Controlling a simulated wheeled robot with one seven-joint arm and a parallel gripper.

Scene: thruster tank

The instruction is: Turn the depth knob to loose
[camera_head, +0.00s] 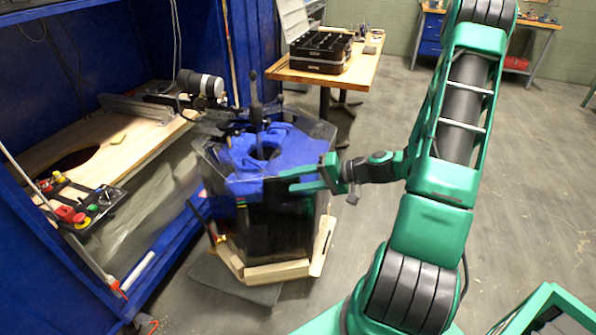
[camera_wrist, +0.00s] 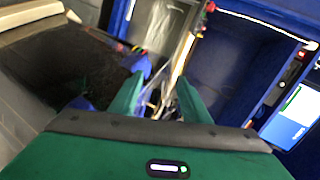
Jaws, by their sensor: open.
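A clear-walled tank (camera_head: 215,165) with a blue top (camera_head: 285,150) stands left of centre in the head view. A black upright rod with a rounded head (camera_head: 254,76) rises from black clamp parts (camera_head: 240,127) at the tank's back. I cannot tell which of these small dark parts is the depth knob, or its setting. My gripper (camera_head: 284,181) is open, with its green fingers pointing left at the right front of the blue top, apart from the rod and clamp parts. In the wrist view, the fingers (camera_wrist: 160,92) have a small gap, with no clear object held between them.
A wooden bench (camera_head: 150,145) in a blue frame is at left, with a control box (camera_head: 90,205) bearing red buttons. A silver-and-black cylinder (camera_head: 200,84) sits near the tank. A black case (camera_head: 320,50) rests on a table behind. Open floor (camera_head: 520,190) lies at right.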

